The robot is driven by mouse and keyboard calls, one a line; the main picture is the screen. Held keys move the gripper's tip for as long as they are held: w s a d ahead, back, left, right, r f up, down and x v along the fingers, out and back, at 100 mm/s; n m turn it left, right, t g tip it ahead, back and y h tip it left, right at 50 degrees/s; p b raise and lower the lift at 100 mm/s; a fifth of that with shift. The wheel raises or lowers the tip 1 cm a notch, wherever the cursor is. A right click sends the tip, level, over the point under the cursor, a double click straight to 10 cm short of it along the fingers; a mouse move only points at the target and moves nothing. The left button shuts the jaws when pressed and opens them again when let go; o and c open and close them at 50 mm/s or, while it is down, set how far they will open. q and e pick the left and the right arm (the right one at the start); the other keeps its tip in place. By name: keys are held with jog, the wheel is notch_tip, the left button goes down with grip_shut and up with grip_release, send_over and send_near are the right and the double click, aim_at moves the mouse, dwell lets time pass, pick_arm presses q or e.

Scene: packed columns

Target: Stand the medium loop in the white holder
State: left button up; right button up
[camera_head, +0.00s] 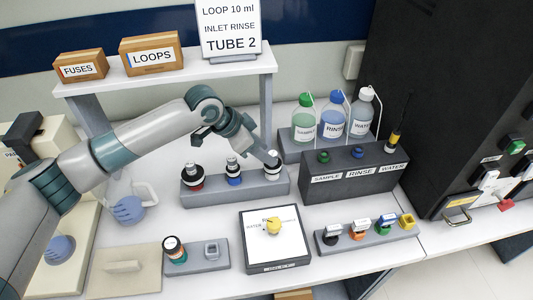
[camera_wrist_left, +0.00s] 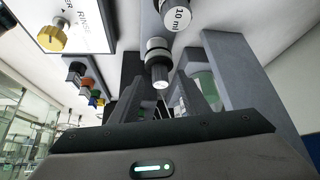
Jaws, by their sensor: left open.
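Three loops stand in a grey rack in the head view: a red-based one (camera_head: 191,176), a blue-based one (camera_head: 233,170) and one at the right end (camera_head: 272,163). Which is the medium one, I cannot read. My left gripper (camera_head: 270,156) is at the right-end loop, its fingers small and partly hidden. In the left wrist view the open left gripper (camera_wrist_left: 165,88) has a grey-and-white cylinder (camera_wrist_left: 157,60) ahead between its fingers; another cylinder marked 10 ml (camera_wrist_left: 175,16) is beyond. A small white square holder (camera_head: 211,250) is on the front grey block, apparently empty. My right gripper is not seen.
A green-and-black capped piece (camera_head: 174,250) stands left of the square holder. A white plate with a yellow knob (camera_head: 273,227) is right of it. A dark rinse stand (camera_head: 343,181) with bottles stands behind right. Coloured plugs (camera_head: 359,229) sit at the right.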

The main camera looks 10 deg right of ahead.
pick_arm(q)
jog(key=v, duration=1)
jog(key=shift+a+f, duration=0.1)
dwell(0.6)
